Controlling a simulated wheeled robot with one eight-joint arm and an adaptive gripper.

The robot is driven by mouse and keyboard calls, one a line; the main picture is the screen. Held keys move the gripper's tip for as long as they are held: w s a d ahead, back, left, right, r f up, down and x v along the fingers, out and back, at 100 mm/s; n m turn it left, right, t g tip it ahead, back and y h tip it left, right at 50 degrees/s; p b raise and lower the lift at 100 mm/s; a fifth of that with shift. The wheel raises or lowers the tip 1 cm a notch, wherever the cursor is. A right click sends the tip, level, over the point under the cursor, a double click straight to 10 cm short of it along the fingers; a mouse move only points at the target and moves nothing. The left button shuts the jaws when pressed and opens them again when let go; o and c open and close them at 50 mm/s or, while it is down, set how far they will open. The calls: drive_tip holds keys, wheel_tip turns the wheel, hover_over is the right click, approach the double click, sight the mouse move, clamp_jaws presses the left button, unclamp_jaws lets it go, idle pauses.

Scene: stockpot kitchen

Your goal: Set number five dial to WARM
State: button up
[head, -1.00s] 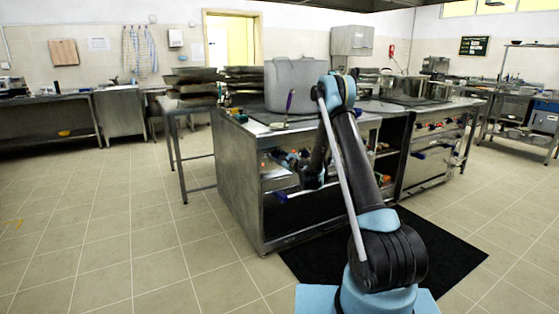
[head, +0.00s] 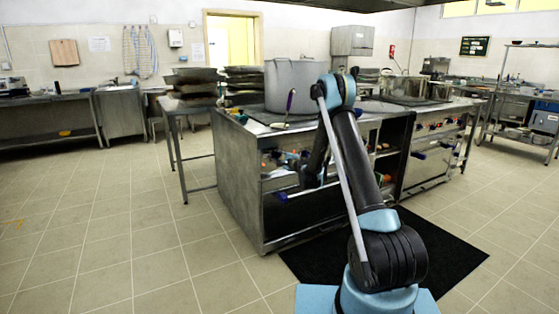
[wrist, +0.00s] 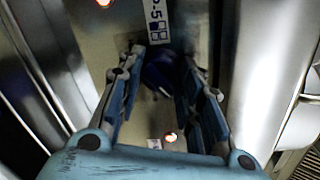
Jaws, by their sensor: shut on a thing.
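The number five dial (wrist: 158,75) is a dark blue knob on the stove's front panel, just below a white label (wrist: 155,18) marked 5 with small squares. My gripper (wrist: 163,62) has one finger on each side of the dial in the wrist view and is shut on it. The dial's pointer and its setting cannot be made out. In the head view my arm reaches to the front of the steel stove (head: 232,185), and the gripper is mostly hidden there.
A round light (wrist: 170,136) shows on the panel between my fingers. Steel surfaces flank the gripper. A black mat (head: 440,258) lies on the floor; open tiles are at left.

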drive_tip(key=shift+s+a, duration=0.15)
drive_tip(key=shift+a, duration=0.05)
drive_tip(key=o, duration=1.1)
drive_tip(key=shift+d, duration=0.1)
drive_tip(key=v, duration=1.1)
drive_tip(key=shift+s+d+f, duration=0.1)
drive_tip(key=shift+s+d, duration=0.15)
drive_tip(key=shift+d, duration=0.05)
